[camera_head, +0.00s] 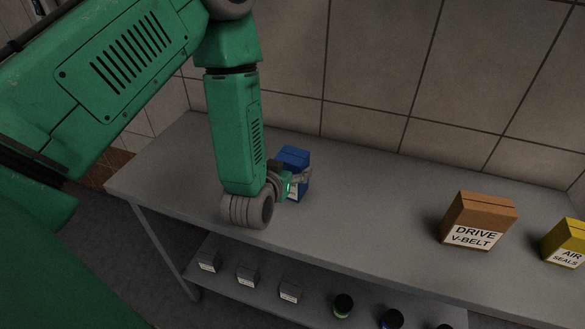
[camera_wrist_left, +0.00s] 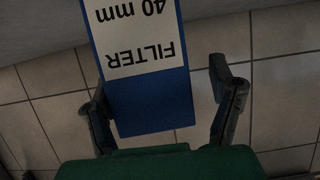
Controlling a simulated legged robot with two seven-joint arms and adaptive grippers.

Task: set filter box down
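The blue filter box (camera_head: 293,155) is at the back left of the grey table and looks upright on its top; its base is partly hidden by my gripper. In the left wrist view the filter box (camera_wrist_left: 150,100) appears upside down, with a white label reading FILTER 40 mm. My left gripper (camera_head: 298,180) is at the box, with its fingers on either side. In the wrist view a gap shows between the right-hand finger and the box; the left-hand finger is close beside it, contact unclear. My right gripper is not in view.
An orange DRIVE V-BELT box (camera_head: 478,222) and a yellow AIR SEALS box (camera_head: 567,243) stand on the right of the table (camera_head: 370,200). Between them and the filter box the top is clear. A lower shelf (camera_head: 318,308) holds small grey boxes and dark round items. A tiled wall stands behind.

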